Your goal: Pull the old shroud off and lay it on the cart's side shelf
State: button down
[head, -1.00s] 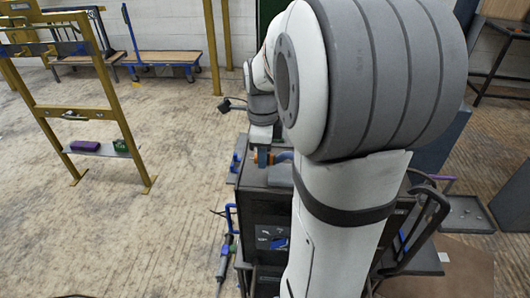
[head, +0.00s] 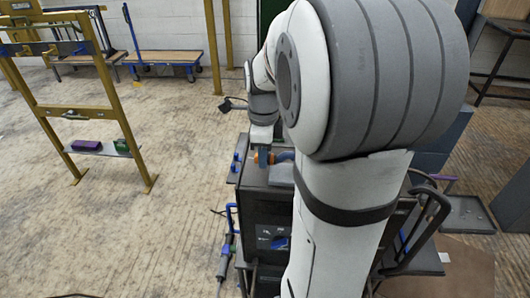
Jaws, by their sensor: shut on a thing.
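My gripper (head: 262,147) is at the far end of my arm, low over the top of the dark cart (head: 262,190). It is small in the head view and partly hidden by my wrist. Its jaws are shut on a small orange-and-blue part (head: 263,157) at the cart top. A grey-blue rounded piece (head: 284,156) lies just right of it. I cannot tell which of these is the old shroud, or whether the held part is free. A flat grey tray (head: 468,214) at the cart's right may be the side shelf; it looks empty. My arm hides much of the cart.
A tool (head: 225,262) with a cable hangs at the cart's left side. A dark handle frame (head: 425,225) rises on the right. A yellow gate frame (head: 85,110) with a small shelf stands at the left. The floor between is clear.

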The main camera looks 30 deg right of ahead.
jog(key=shift+w+a, duration=0.35)
jog(key=shift+a, duration=0.1)
dwell(0.6)
jog(key=w+a+p, duration=0.1)
jog(key=w+a, duration=0.4)
jog(key=a, duration=0.2)
jog(key=shift+a, duration=0.25)
dwell(1.7)
dwell(0.6)
